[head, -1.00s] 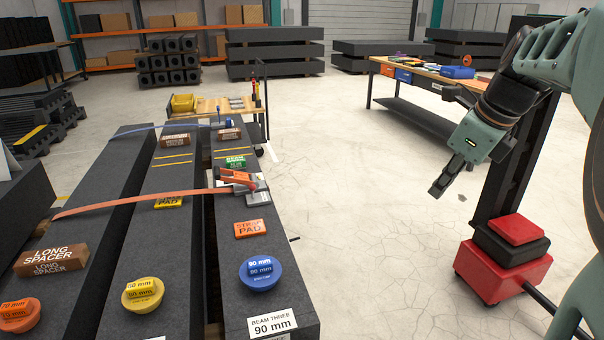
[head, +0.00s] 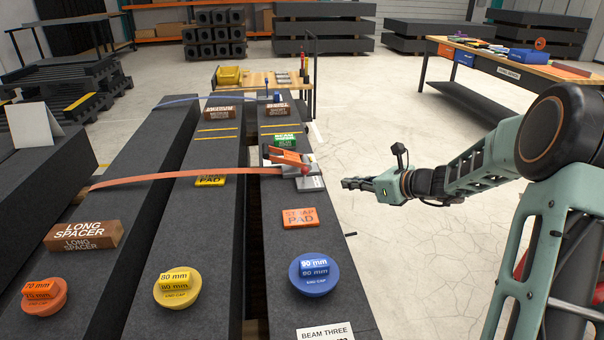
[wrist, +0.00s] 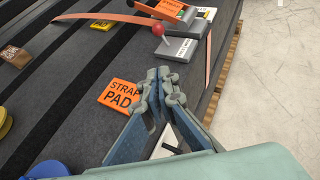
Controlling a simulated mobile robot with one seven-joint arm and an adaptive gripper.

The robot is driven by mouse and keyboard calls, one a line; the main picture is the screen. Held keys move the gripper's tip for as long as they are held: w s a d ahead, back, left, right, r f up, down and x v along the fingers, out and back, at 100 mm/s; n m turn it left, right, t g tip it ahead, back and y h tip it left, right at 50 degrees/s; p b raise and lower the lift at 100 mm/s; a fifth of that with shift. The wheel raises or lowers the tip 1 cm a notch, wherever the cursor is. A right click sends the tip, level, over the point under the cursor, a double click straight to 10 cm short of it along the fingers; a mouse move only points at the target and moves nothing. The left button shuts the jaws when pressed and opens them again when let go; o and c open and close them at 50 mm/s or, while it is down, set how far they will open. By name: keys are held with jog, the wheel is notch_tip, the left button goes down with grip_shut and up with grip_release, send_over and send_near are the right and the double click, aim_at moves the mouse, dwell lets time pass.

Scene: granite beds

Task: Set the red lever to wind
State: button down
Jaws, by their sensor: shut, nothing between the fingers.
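The red lever, a round red knob (wrist: 158,29) on a short stem, stands at a grey block (wrist: 181,49) by the orange strap ratchet (wrist: 165,9) in the wrist view. In the head view the red knob (head: 304,170) shows small beside the ratchet (head: 287,157), on the right-hand beam. Small labels on the block are too small to read. My gripper (head: 348,184) is just right of that beam, apart from the lever. In the wrist view my gripper (wrist: 160,76) is shut and empty, its tips below the knob and beside the orange strap pad.
An orange strap pad (head: 300,218) and a blue 90 mm end cap (head: 314,275) lie on the same beam. An orange strap (head: 170,178) runs left across the beams. A green block (head: 286,141) sits behind the ratchet. Open floor lies right of the beam.

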jog(key=shift+w+a+f+t, duration=0.2)
jog(key=shift+w+f+t, duration=0.1)
jog(key=shift+w, duration=0.15)
jog(key=b, duration=0.2)
send_near(304, 176)
jog(key=shift+s+f, duration=0.15)
jog(key=shift+f, duration=0.65)
jog(key=shift+w+a+r, duration=0.15)
jog(key=shift+w+a, duration=0.7)
jog(key=shift+w, duration=0.15)
jog(key=shift+w+a+r, duration=0.15)
jog(key=shift+w+a, duration=0.35)
jog(key=shift+w, duration=0.05)
jog(key=shift+r+p, duration=0.25)
jog(key=shift+p, duration=0.2)
